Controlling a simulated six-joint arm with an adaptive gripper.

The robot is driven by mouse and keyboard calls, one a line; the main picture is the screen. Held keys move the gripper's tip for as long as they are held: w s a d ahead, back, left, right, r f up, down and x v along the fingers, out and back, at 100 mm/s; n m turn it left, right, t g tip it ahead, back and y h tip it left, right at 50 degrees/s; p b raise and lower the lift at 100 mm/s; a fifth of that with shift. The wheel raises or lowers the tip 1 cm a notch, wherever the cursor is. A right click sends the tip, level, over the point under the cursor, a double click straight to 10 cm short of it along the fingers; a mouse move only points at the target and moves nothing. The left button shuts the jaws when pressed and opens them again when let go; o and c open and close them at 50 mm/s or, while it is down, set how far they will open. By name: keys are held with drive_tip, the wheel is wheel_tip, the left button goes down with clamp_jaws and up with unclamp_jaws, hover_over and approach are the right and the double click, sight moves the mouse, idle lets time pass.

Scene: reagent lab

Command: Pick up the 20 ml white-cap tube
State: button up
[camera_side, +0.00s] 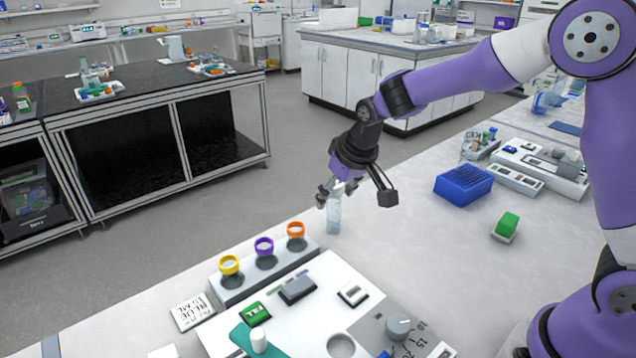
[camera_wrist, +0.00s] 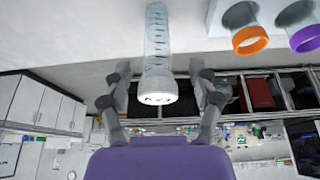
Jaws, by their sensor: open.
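The white-cap tube (camera_side: 334,218) is clear and stands upright on the bench near its far edge in the side view. In the wrist view the tube (camera_wrist: 157,45) shows printed graduations, with its white cap (camera_wrist: 157,90) facing the camera. My gripper (camera_side: 336,190) is at the tube's top, tilted downward. In the wrist view my gripper (camera_wrist: 161,85) is open, with one finger on each side of the cap and a visible gap on both sides. The cap is mostly hidden by the fingers in the side view.
A grey rack (camera_side: 250,283) with yellow, purple and orange rings stands left of the tube. A white device panel (camera_side: 300,318) lies in front. A blue rack (camera_side: 463,186) and a green-topped item (camera_side: 507,225) are to the right. The bench between is clear.

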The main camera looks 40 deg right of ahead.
sight(332, 202)
drive_tip(key=x, duration=0.3)
drive_tip(key=shift+w+d+f, duration=0.1)
drive_tip(key=shift+w+f, duration=0.1)
drive_tip(key=shift+f, duration=0.1)
drive_tip(key=c, duration=0.9)
drive_tip(key=shift+r, duration=0.1)
